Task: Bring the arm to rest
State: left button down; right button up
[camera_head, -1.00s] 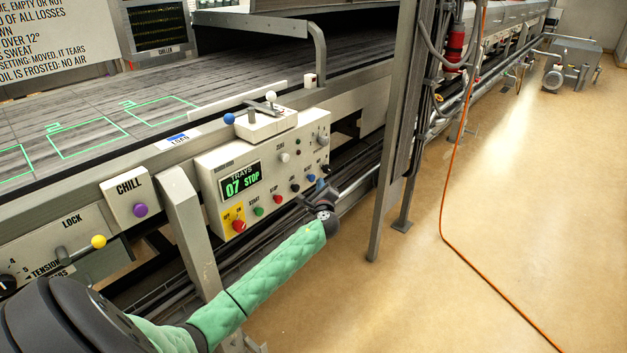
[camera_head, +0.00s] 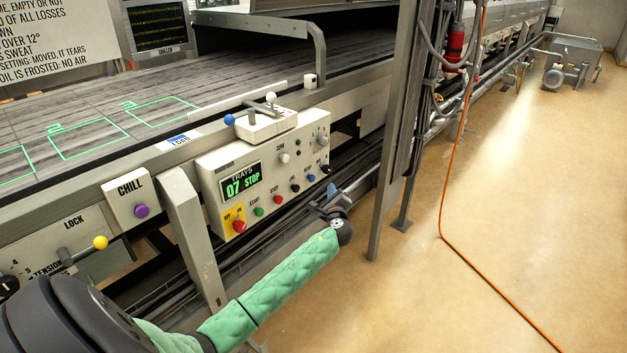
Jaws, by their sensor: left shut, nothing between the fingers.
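My left arm, in a green quilted sleeve, comes in from the lower left and reaches toward the front of the machine. My left gripper (camera_head: 330,197) is at its far end, small and partly hidden by the wrist. It is shut and empty, below and right of the control panel (camera_head: 262,190) and apart from its buttons. The panel's display (camera_head: 241,184) reads "TRAYS 07 STOP". My right gripper is not in view.
A grey upright post (camera_head: 396,130) stands just right of my left gripper. The conveyor bed (camera_head: 90,110) lies behind the panel. A CHILL box (camera_head: 131,199) and a yellow-knobbed LOCK lever (camera_head: 99,243) are at left. An orange hose (camera_head: 442,190) crosses open floor at right.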

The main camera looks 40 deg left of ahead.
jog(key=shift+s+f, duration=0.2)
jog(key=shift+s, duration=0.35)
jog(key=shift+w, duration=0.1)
